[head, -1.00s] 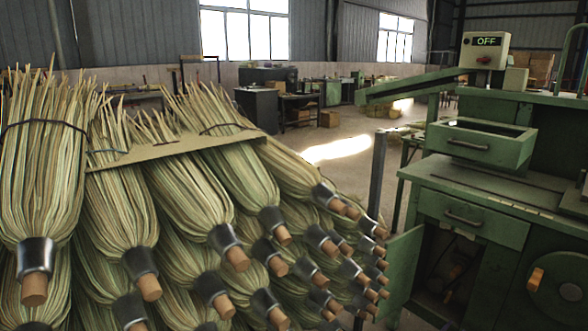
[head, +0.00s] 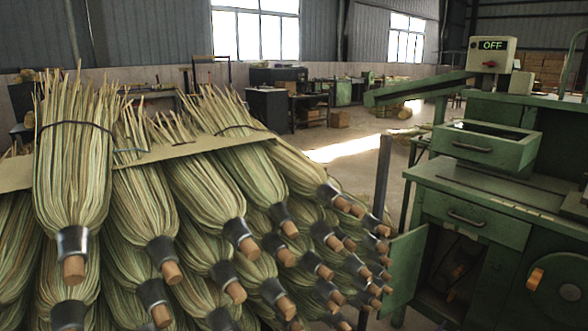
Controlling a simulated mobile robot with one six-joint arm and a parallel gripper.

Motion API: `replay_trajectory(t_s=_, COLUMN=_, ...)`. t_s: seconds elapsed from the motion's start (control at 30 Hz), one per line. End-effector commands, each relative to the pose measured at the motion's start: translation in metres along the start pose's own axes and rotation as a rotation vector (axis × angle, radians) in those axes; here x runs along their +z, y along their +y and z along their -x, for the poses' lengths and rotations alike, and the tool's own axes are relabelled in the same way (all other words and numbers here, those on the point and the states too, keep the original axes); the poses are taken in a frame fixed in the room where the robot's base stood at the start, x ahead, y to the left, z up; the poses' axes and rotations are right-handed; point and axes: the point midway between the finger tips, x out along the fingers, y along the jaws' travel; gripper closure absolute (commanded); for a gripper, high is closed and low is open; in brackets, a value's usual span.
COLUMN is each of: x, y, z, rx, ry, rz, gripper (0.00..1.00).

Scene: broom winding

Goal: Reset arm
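My arm and gripper do not show in the head view. A stack of straw brooms (head: 205,190) fills the left half, with dark metal collars and short wooden handle stubs pointing toward me and to the right. One broom (head: 75,165) lies on top at the left, on a tan board (head: 185,150). A green winding machine (head: 500,200) stands at the right. Its control box (head: 491,56) reads OFF.
A green door (head: 404,268) hangs open at the machine's lower left, beside a dark post (head: 381,175). A drawer (head: 482,145) sits on the machine. Open concrete floor (head: 345,150) lies behind, with workbenches and a dark cabinet (head: 267,110) farther back.

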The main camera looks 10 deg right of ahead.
Motion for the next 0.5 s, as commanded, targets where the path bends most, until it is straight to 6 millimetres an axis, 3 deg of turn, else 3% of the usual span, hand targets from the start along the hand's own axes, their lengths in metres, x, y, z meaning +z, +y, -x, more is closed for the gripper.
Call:
replay_trajectory(t_s=0.27, x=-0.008, y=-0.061, z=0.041, rx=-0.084, ry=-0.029, rz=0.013, gripper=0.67)
replay_trajectory(t_s=0.5, x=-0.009, y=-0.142, z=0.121, rx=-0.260, ry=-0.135, rz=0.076, gripper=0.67)
